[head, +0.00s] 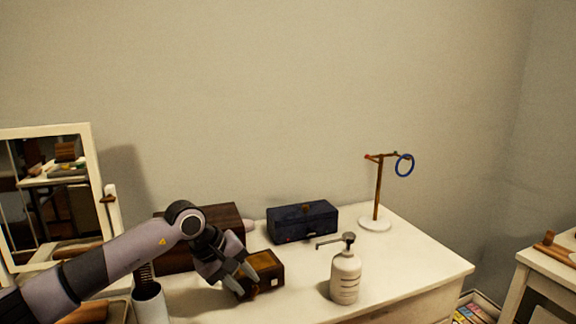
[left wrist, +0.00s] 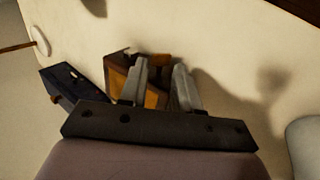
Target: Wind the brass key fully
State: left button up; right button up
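A small brown wooden box (head: 268,272) with an amber-brown top and a pale square on its front stands on the white table. My left gripper (head: 244,279) is at the box's left side, fingers apart and pointing down at it. In the left wrist view the open fingers (left wrist: 160,85) are in front of the box (left wrist: 118,72), with part of it showing between them. I cannot make out a brass key; it may be hidden by the fingers or too small to tell. Whether a finger touches the box is unclear. My right gripper is in neither view.
A white pump bottle (head: 345,278) stands right of the box. A dark blue case (head: 303,221) and a dark wooden box (head: 217,217) stand behind. A stand (head: 377,190) holds a blue ring (head: 404,165). A mirror (head: 95,190) is at left. The table's right end is clear.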

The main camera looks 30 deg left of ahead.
pick_arm(q)
jog(key=w+d+r+n+t+h+p, duration=0.1)
jog(key=d+r+n+t+h, duration=0.3)
jog(key=d+r+n+h, duration=0.65)
notch_tip(320, 180, up, 16)
jog(key=w+a+n+t+y+p, duration=0.1)
jog(key=w+n+t, duration=0.1)
jog(key=n+t, duration=0.8)
jog(key=shift+w+a+n+y, duration=0.3)
jog(key=shift+n+y, duration=0.05)
jog(key=shift+n, duration=3.2)
